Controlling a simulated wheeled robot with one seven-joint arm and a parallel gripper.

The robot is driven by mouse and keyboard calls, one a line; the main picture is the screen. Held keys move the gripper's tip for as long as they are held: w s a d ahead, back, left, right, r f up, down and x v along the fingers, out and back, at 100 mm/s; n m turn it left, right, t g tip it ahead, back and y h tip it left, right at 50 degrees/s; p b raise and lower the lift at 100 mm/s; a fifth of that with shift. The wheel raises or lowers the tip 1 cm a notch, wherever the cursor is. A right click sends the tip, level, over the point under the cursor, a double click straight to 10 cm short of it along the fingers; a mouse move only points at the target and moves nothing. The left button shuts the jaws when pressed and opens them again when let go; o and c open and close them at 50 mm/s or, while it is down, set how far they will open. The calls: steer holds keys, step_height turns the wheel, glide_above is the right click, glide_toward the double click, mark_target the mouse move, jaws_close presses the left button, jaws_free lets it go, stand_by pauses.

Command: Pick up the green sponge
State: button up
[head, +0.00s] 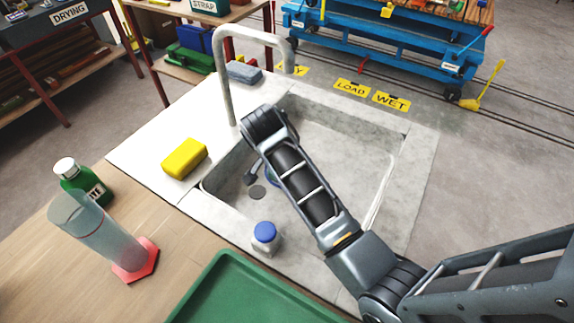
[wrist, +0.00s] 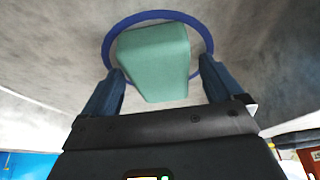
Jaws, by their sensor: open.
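The green sponge (wrist: 155,62) is a pale green block in the wrist view. It lies in front of my gripper (wrist: 160,72), between the two dark blue fingers. The fingers are apart, with a visible gap on each side of the sponge. A blue ring (wrist: 108,50) shows around and behind the sponge; I cannot tell if it is a dish rim. In the head view my arm reaches over the sink basin (head: 345,150) and hides the sponge. A bit of blue shows beside the arm there.
A curved tap (head: 224,80) rises behind my arm. A blue-capped jar (head: 265,238), clear cylinder (head: 105,238), green bottle (head: 80,182) and green tray (head: 240,295) are nearer.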

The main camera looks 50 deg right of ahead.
steer(key=shift+c, duration=0.2)
steer(key=c, duration=1.1)
steer(key=shift+r+p, duration=0.65)
steer(key=shift+r, duration=0.3)
step_height(320, 180, up, 4)
steer(key=p, duration=0.3)
steer(key=shift+f+p, duration=0.15)
steer(key=shift+p, duration=0.15)
steer(key=s+d+r, duration=0.2)
steer(key=d, duration=0.1)
steer(key=s+d+r, duration=0.2)
steer(key=d, duration=0.1)
steer(key=s+d+r+b, duration=0.1)
steer(key=s+d+r, duration=0.1)
steer(key=d, duration=0.1)
steer(key=shift+s+d, duration=0.3)
steer(key=shift+s, duration=0.05)
